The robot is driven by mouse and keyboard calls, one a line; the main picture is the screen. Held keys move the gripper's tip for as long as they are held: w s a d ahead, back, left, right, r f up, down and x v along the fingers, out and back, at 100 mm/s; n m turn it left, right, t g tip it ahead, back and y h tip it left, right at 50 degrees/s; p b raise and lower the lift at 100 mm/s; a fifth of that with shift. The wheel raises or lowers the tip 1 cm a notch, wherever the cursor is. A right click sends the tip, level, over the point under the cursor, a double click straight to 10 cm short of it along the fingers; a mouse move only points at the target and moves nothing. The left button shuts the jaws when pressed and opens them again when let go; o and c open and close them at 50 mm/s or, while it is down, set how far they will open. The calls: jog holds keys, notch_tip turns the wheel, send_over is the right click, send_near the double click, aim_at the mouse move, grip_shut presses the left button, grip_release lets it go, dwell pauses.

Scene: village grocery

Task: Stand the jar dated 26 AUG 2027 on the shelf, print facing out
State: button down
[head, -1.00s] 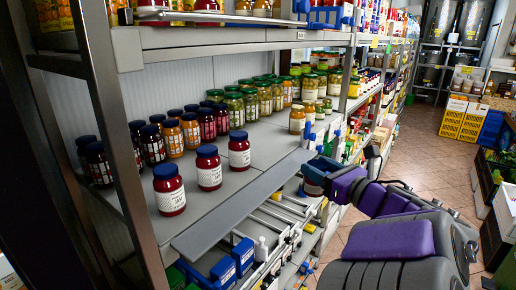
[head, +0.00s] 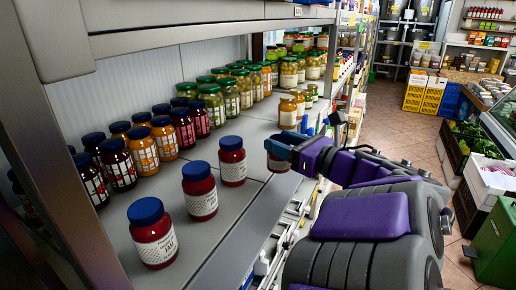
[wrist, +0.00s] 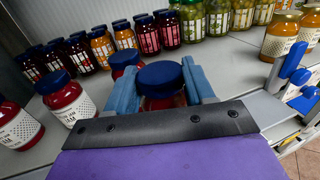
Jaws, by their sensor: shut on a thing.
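My gripper (head: 282,150) is shut on a jar with a blue lid and red contents. In the wrist view the held jar's lid (wrist: 161,74) shows between the two blue fingers, upright or nearly so; its label is hidden. The held jar is at the front edge of the grey shelf (head: 258,133); I cannot tell if it touches. Three similar jars stand in a front row to the left: a near jar (head: 156,238), a middle jar (head: 199,192) and a far jar (head: 232,162). Their white labels face out. No date is readable on any jar.
Behind stand rows of dark-lidded jars (head: 119,165) and green-lidded jars (head: 212,104). Orange-filled jars (head: 288,112) stand farther along the shelf. An upper shelf (head: 200,38) hangs above, with a metal post at left. The tiled aisle (head: 383,120) is open on the right.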

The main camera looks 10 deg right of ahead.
jog(key=shift+w+a+f+b, duration=0.45)
jog(key=shift+w+f, duration=0.4)
jog(key=shift+w, duration=1.75)
jog(key=shift+w+a+f+b, duration=0.25)
jog(key=shift+w+a+f, duration=0.4)
jog(key=shift+w, duration=1.9)
jog(key=shift+w+a+f+b, duration=0.35)
jog(key=shift+w+f, duration=0.65)
jog(key=shift+w, duration=1.6)
jog(key=c, duration=0.9)
grip_release()
jog(key=o, duration=0.5)
jog(key=shift+a, duration=0.4)
jog(key=shift+o, duration=0.2)
jog(key=shift+r, duration=0.1)
jog(key=shift+d, duration=0.1)
